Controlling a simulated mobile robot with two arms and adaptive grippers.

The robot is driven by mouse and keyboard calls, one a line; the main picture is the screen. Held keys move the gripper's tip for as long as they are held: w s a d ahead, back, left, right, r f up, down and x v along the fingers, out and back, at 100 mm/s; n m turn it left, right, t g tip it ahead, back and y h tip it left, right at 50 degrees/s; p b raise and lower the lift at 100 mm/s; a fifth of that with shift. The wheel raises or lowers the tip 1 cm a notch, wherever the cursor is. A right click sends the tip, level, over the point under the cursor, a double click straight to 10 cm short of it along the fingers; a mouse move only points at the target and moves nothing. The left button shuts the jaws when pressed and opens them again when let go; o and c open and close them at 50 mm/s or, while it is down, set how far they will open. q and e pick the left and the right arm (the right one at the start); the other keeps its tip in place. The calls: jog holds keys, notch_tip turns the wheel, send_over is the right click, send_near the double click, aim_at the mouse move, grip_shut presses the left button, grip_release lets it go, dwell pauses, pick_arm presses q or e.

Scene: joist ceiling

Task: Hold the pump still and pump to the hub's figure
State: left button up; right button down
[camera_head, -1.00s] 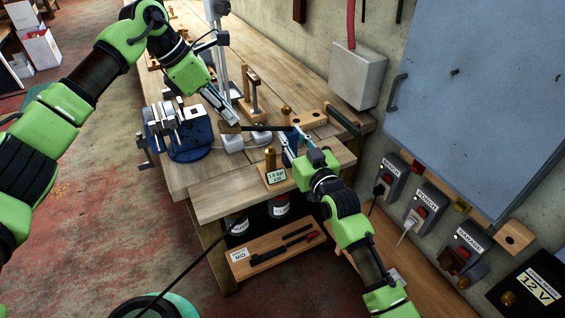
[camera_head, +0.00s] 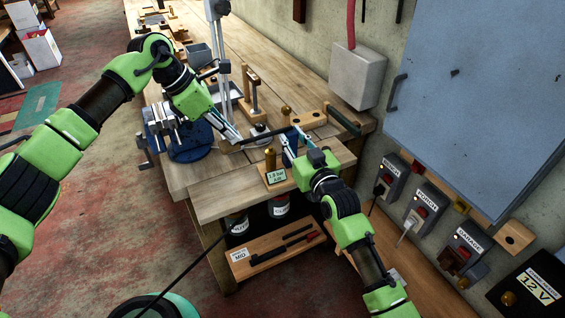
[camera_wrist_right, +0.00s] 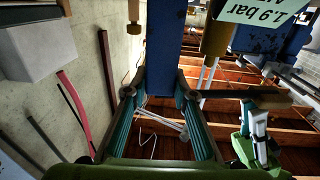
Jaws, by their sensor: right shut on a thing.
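The pump's blue body (camera_wrist_right: 165,45) stands between the fingers of my right gripper (camera_wrist_right: 163,98), which is shut on it; the head view shows this right gripper (camera_head: 289,148) at the bench end. The dark pump lever (camera_head: 265,136) slopes down to the left from the pump. My left gripper (camera_head: 234,143) is at its outer end. The right wrist view shows its brown grip (camera_wrist_right: 268,98) close to the left fingertips (camera_wrist_right: 255,118); whether they close on it I cannot tell. A card (camera_head: 276,176) near the pump gives a bar figure, about 1.8 or 1.9.
A brass-coloured cylinder (camera_head: 270,158) stands behind the card. A blue vise-like fixture (camera_head: 188,145) is left of my left gripper. A wooden stand (camera_head: 252,95) and a block with holes (camera_head: 312,118) are behind the pump. Labelled switch boxes (camera_head: 428,203) line the wall at right.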

pick_arm(q)
jog(key=shift+w+d+r, duration=0.1)
jog(key=shift+r, duration=1.05)
jog(key=shift+d+r, duration=0.1)
jog(key=shift+r, duration=1.7)
pick_arm(e)
jog(key=c, duration=1.6)
grip_release()
pick_arm(q)
notch_tip(320, 180, up, 5)
jog(key=shift+f, duration=0.1)
pick_arm(e)
jog(key=v, duration=1.2)
